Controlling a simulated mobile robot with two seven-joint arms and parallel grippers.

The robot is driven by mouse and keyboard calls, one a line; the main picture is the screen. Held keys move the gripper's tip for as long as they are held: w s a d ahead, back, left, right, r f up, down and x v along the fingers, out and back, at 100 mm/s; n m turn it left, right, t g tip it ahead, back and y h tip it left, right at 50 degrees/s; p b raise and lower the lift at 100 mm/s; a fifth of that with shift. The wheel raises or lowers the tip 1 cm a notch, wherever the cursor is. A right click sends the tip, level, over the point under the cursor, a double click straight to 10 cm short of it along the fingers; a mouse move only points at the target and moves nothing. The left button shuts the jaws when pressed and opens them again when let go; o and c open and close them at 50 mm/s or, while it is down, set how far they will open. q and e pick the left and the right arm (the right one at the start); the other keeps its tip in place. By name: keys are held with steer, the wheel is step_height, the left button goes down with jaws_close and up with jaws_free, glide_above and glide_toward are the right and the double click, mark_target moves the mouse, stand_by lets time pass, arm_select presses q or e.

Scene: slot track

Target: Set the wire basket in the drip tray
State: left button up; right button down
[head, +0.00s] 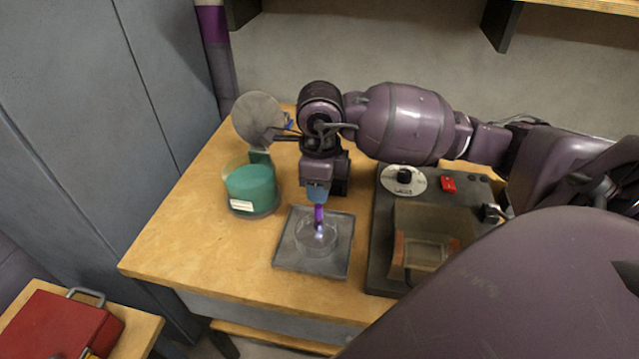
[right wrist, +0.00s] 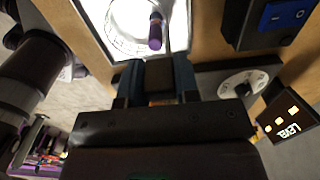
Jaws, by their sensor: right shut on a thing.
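The wire basket (head: 316,241) is a small round see-through basket with an upright purple handle (head: 319,214). My right gripper (head: 318,196) points down and is shut on the handle, above the basket. The basket is within the outline of the drip tray (head: 340,262), a flat grey square tray with a low rim; I cannot tell whether it rests on the tray floor. In the right wrist view the purple handle (right wrist: 155,32) stands before the fingers, and part of the basket's ring shows over the bright tray. My left gripper is not in view.
A teal container (head: 251,187) with a label stands left of the tray. A dark machine (head: 378,240) with a dial and red switch stands close to its right. A round grey disc (head: 258,120) is behind. A red toolbox (head: 58,328) is at lower left. The table's front left is clear.

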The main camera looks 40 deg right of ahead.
steer(key=c, duration=0.8)
jaws_free()
step_height(320, 180, up, 11)
steer(key=shift+f+p, duration=0.1)
steer(key=shift+p, duration=0.4)
